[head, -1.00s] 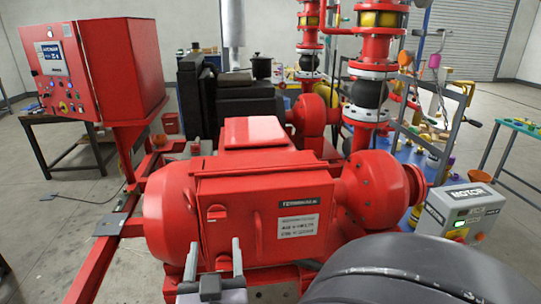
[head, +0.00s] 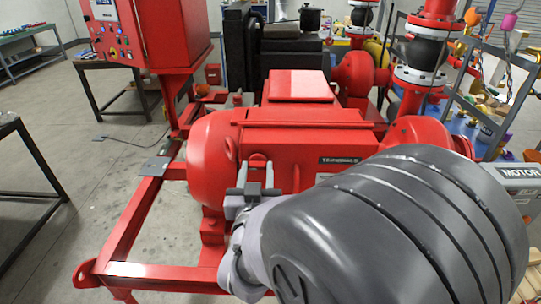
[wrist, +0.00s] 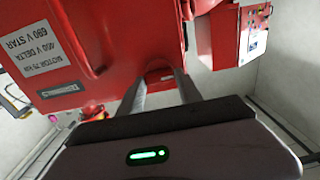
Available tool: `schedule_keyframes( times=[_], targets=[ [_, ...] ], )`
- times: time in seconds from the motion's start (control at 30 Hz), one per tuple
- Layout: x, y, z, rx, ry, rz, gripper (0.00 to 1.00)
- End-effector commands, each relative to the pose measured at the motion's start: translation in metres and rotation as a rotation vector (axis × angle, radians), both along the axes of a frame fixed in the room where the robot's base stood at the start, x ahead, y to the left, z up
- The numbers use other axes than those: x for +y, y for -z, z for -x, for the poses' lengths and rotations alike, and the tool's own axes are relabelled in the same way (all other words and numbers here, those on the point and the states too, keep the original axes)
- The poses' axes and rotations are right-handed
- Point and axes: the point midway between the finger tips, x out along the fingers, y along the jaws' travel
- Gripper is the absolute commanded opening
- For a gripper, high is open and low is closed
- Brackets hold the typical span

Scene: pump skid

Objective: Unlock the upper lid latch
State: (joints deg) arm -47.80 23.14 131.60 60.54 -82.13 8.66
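The red terminal box (head: 300,150) sits on the side of the red motor, with its "TERMINALS" label at the upper right of the lid. The upper lid latch (head: 258,158) is a small red knob near the lid's upper left corner. My gripper (head: 256,168) is at this latch, with its two grey fingers apart, one on each side of it. In the wrist view the latch (wrist: 159,74) shows between the fingertips. The fingers look open; contact with the latch cannot be made out. The lower part of the lid is hidden behind my arm.
A red control cabinet (head: 150,35) stands at the back left. The red skid frame (head: 130,230) runs along the left floor. Red pipework (head: 425,60) rises at the right, near the grey motor control box (head: 520,175). Open floor lies at the left.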

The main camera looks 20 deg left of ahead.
Motion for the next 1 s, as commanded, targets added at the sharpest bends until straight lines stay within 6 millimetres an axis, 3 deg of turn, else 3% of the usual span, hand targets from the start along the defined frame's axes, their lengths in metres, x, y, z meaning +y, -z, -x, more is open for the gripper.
schedule_keyframes(
  times=[0.43,1.0],
  targets=[
    [0.0005,0.0005,0.0002,-0.026,0.0,0.099,0.01],
    [0.0023,0.001,0.0007,-0.145,0.0,0.601,0.01]
  ],
)
